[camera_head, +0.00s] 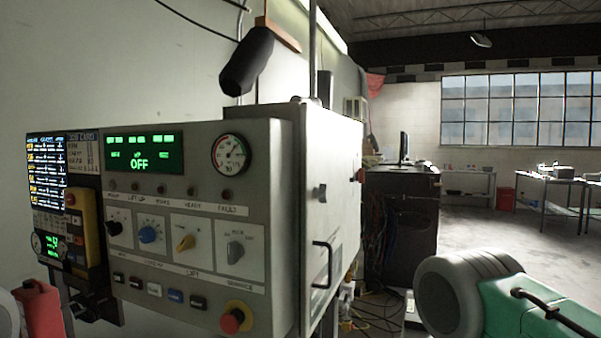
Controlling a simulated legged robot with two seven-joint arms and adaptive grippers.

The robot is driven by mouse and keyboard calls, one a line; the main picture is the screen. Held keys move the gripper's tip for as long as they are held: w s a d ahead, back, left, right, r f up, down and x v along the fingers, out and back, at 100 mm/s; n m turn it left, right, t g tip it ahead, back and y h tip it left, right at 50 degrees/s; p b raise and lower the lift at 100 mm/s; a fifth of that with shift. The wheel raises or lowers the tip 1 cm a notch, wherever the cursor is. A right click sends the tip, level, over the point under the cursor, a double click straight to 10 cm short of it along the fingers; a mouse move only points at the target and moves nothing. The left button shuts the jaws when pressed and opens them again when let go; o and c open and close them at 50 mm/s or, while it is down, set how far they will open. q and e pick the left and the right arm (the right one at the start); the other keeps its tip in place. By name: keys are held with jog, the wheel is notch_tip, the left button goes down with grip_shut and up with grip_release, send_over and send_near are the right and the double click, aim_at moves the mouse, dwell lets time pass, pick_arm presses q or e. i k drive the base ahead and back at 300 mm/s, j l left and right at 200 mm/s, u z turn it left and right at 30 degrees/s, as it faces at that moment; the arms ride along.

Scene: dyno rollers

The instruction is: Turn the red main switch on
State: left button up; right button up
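A grey control cabinet (262,209) stands on the left, with its front panel facing me at an angle. A small red knob (360,175) sticks out from the far edge of its right side; it is seen edge-on, and I cannot tell its setting or whether it is the main switch. A red mushroom button (232,320) on a yellow base sits low on the front panel. The green display (144,155) on the panel reads OFF.
The cabinet's side has a black bar handle (322,264) and a small latch (320,194). A dark rack (401,225) stands behind, with loose cables on the floor. A lit screen (47,172) is at far left. Open floor lies at back right.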

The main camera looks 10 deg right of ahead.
aim_at(359, 175)
jog(key=l+u, duration=0.25)
jog(key=u, duration=0.2)
jog(key=l+u, duration=0.2)
jog(key=u, duration=0.25)
jog(key=k+l+u, duration=0.1)
jog(key=u, duration=0.35)
jog(key=k+l+u, duration=0.1)
jog(key=l+u, duration=0.2)
jog(key=u, duration=0.15)
jog(key=k+l+u, duration=0.1)
jog(key=u, duration=0.35)
jog(key=k+l+u, duration=0.1)
jog(key=u, duration=0.35)
jog(key=k+l+u, duration=0.1)
jog(key=u, duration=0.35)
jog(key=k+l+u, duration=0.1)
jog(key=u, duration=0.35)
jog(key=k+l+u, duration=0.15)
jog(key=k+u, duration=0.15)
jog(key=k, duration=0.4)
jog(key=k+z, duration=0.15)
jog(key=z, duration=0.25)
jog(key=k+l+z, duration=0.1)
jog(key=z, duration=0.3)
jog(key=k+l+z, duration=0.15)
jog(key=z, duration=0.3)
jog(key=k, duration=0.1)
